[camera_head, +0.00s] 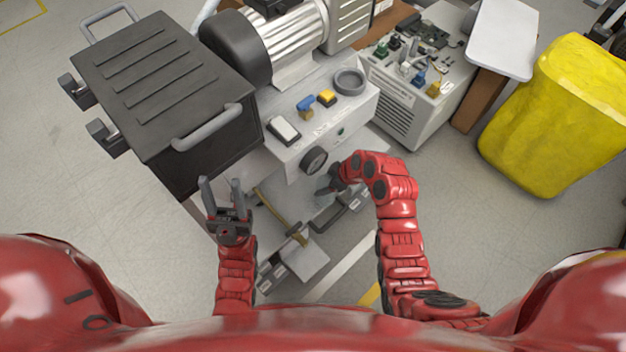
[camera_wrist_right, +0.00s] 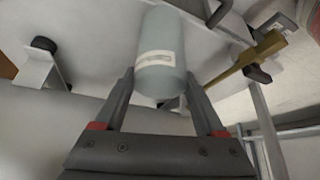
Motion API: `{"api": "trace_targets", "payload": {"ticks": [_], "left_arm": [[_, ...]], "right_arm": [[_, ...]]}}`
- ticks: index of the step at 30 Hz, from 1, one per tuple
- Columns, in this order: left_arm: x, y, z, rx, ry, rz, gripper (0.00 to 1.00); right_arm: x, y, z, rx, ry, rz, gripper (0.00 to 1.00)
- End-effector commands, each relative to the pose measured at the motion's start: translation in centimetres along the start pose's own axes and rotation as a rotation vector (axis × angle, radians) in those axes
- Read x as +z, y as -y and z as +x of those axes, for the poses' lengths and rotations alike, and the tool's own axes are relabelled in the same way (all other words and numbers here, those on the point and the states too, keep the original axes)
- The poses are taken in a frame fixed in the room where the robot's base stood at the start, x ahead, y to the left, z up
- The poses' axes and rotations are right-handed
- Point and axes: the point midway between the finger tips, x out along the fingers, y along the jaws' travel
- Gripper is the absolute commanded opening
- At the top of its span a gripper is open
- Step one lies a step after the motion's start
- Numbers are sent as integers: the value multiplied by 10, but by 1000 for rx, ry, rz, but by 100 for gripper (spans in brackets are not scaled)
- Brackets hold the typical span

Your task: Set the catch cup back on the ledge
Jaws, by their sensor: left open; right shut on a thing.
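The catch cup (camera_wrist_right: 160,50), a pale grey-blue cylinder with a white label band, sits between the fingers of my right gripper (camera_wrist_right: 158,88) in the right wrist view. In the head view my right gripper (camera_head: 330,186) is low at the front of the white compressor cabinet, under its round gauge; the cup is hard to make out there. A white ledge (camera_head: 318,128) above the gauge carries small items; I cannot tell whether it is the task's ledge. My left gripper (camera_head: 221,192) is open and empty, left of the brass-coloured lever.
The brass-coloured lever (camera_head: 270,208) stands between my grippers and also shows in the wrist view (camera_wrist_right: 252,58). A grey ring (camera_head: 350,82) and blue and yellow pieces lie on the white ledge. A dark lidded box (camera_head: 160,90) stands left, a yellow bin (camera_head: 555,115) right.

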Motion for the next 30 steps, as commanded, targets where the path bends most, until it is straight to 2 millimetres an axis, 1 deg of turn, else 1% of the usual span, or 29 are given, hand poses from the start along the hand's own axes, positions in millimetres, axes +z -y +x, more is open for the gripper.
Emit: {"api": "trace_targets", "payload": {"ticks": [2,6,8,9,11,20,21,25,26,30], "left_arm": [[0,0,-2,2,-2,1,50],[0,0,-8,11,-7,3,50],[0,0,-10,14,-10,4,50],[0,-1,-15,19,-14,6,50],[0,0,-16,23,-17,8,50],[-1,0,-16,25,-19,8,50],[-1,0,-16,26,-20,8,50],[-1,0,-15,25,-19,8,50],[-1,0,-15,25,-20,8,50],[-1,0,-15,25,-20,8,50]], "right_arm": [[-8,0,4,-1,-3,-3,0],[-32,0,17,1,-6,-7,0],[-40,1,24,-1,-3,-5,0],[-33,2,32,-2,1,-1,0],[-29,1,36,-2,2,1,0],[-29,1,35,0,-1,0,0],[-29,1,36,0,-1,0,74],[-29,0,35,1,-1,-1,97],[-29,0,35,1,-1,-1,100],[-29,0,35,1,-1,-1,100]]}}
